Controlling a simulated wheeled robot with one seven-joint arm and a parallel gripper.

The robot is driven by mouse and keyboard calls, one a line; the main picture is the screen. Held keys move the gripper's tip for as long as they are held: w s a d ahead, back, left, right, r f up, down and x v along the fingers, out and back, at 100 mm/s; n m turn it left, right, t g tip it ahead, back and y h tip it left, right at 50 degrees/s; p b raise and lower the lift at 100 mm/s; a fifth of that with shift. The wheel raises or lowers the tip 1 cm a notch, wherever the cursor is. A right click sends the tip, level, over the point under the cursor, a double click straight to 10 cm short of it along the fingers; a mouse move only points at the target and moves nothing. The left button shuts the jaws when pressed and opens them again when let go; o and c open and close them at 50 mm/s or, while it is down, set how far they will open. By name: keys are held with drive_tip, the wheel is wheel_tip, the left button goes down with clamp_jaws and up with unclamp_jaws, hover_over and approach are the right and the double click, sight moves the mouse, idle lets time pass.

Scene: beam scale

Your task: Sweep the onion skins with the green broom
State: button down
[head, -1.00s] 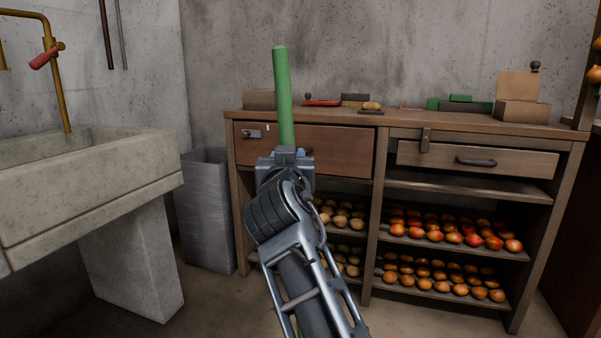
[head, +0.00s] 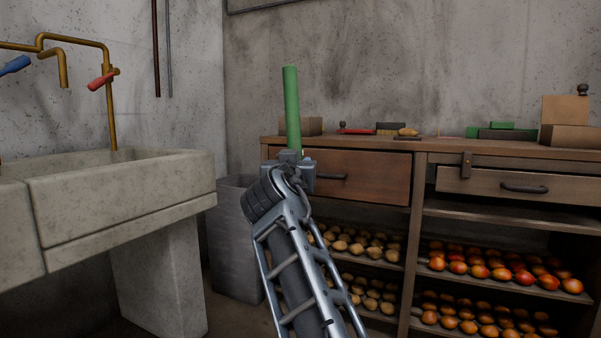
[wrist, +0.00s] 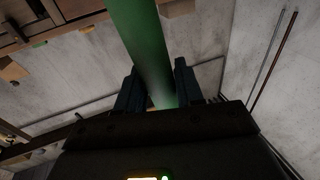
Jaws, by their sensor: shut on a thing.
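My gripper (head: 297,160) is shut on a green pole, the handle of the green broom (head: 292,105). The handle stands nearly upright above the gripper, leaning slightly left at the top in the head view. In the wrist view the green handle (wrist: 149,50) passes between the two dark fingers (wrist: 158,90). The broom's head is out of view, hidden below and behind my arm. No onion skins can be seen in either view.
A stone sink (head: 120,205) with brass taps is at left. A grey bin (head: 238,240) stands between it and a wooden workbench (head: 440,147) with drawers. Shelves below hold several onions (head: 500,272) and paler bulbs (head: 355,240). Little floor shows.

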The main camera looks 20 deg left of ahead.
drive_tip(key=shift+r, duration=0.1)
drive_tip(key=s+d+p, duration=0.4)
drive_tip(key=d+p, duration=0.4)
drive_tip(key=d, duration=0.4)
drive_tip(key=s+d+p, duration=0.5)
drive_tip(key=d+p, duration=0.2)
drive_tip(key=d, duration=0.4)
drive_tip(key=s+d+p, duration=0.4)
drive_tip(key=d+p, duration=0.4)
drive_tip(key=d, duration=0.4)
drive_tip(key=shift+s+d+p, duration=0.25)
drive_tip(key=shift+d+p, duration=0.05)
drive_tip(key=shift+d, duration=0.05)
idle(0.5)
drive_tip(key=shift+a, duration=0.1)
